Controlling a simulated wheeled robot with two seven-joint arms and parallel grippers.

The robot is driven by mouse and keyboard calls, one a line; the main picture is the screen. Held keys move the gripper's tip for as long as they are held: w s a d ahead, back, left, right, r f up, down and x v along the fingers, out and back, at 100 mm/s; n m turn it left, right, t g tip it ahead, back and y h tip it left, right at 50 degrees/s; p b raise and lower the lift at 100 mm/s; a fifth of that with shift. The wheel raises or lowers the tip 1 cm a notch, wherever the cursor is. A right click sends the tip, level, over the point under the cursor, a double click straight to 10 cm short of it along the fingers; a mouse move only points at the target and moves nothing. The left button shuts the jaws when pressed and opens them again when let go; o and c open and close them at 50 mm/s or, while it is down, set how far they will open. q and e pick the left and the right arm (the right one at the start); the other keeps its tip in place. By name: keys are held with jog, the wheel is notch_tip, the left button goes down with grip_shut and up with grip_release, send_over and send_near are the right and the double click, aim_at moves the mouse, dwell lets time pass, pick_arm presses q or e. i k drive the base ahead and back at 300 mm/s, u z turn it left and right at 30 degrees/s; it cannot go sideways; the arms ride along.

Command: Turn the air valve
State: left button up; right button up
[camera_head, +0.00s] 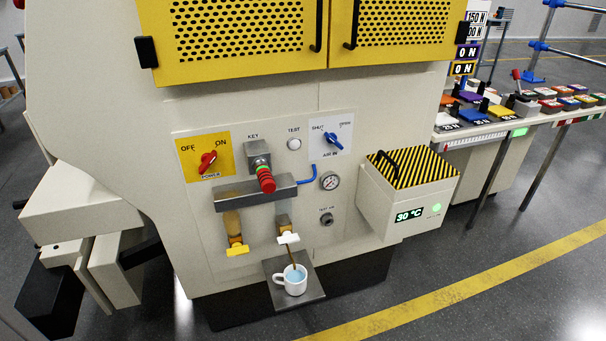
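The air valve is a blue handle (333,140) on a white plate (331,152) on the machine's front panel. The plate reads SHUT at the upper left, OPEN at the upper right and AIR IN below. The handle looks tilted, with one end toward the SHUT side, but it is too small to be sure. A round pressure gauge (330,181) sits just below; its needle is too small to read. A blue hose (308,177) runs beside it. Neither of my grippers can be made out in this view, and nothing touches the valve.
Left of the valve are the red power switch (208,161), the key unit with red rings (265,179) and a white test button (294,144). A mug (292,280) stands on a tray below. A striped-lid box (411,198) juts out at the right.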

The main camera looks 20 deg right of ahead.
aim_at(331, 138)
jog(key=z, duration=0.05)
jog(key=i, duration=0.95)
jog(key=z, duration=0.65)
